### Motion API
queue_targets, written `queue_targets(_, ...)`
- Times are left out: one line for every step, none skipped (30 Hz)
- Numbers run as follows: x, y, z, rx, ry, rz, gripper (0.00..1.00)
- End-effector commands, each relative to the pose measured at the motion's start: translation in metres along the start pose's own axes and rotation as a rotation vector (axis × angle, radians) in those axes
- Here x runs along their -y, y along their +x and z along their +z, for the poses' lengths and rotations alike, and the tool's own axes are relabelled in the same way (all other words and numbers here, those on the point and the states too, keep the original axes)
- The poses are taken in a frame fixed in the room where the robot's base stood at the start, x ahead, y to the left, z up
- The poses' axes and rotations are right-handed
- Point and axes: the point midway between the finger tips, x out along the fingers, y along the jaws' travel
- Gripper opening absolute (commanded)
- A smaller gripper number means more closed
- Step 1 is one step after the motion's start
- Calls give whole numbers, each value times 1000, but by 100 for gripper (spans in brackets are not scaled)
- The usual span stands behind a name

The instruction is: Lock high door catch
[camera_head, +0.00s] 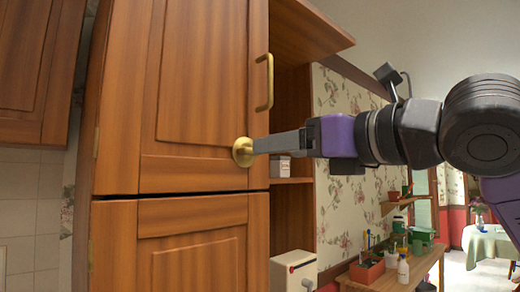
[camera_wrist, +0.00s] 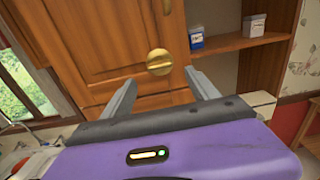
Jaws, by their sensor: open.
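The door catch is a round brass knob (camera_head: 243,152) near the lower right corner of the tall wooden cabinet's upper door (camera_head: 200,85). In the wrist view the brass catch (camera_wrist: 159,62) shows a raised grip bar lying roughly level across its face. My gripper (camera_head: 252,147) reaches in from the right, its fingertips close to the catch. In the wrist view my gripper (camera_wrist: 157,80) is open, with one finger on each side and a little below the catch. The gap between the fingers is empty. Contact with the catch cannot be told from the head view.
A brass handle (camera_head: 265,82) stands out above the catch. Open shelves to the right hold a small white container (camera_head: 280,167) and, in the wrist view, a blue-and-white container (camera_wrist: 196,37). A wooden side table (camera_head: 390,280) with pots stands at lower right.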

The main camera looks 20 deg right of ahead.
Motion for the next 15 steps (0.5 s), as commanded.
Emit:
queue_targets(0, 7, 2, -1, 2, 2, 69)
queue_targets(-1, 12, 2, -1, 2, 2, 69)
queue_targets(-1, 19, 2, -1, 2, 3, 69)
queue_targets(-1, 23, 3, -1, 3, 2, 69)
queue_targets(-1, 28, 3, -1, 3, 2, 69)
queue_targets(-1, 35, 2, -1, 3, 3, 69)
queue_targets(-1, 39, 2, -1, 4, 2, 69)
queue_targets(-1, 43, 2, 0, 4, 2, 69)
queue_targets(-1, 48, 2, 0, 4, 2, 69)
queue_targets(-1, 52, 2, 0, 5, 2, 69)
queue_targets(0, 56, 2, 0, 4, 1, 69)
queue_targets(-1, 59, 2, 0, 4, 1, 69)
queue_targets(-1, 61, 2, 0, 3, 2, 69)
queue_targets(-1, 63, 2, 1, 3, 2, 69)
queue_targets(0, 65, 2, 2, 2, 1, 69)
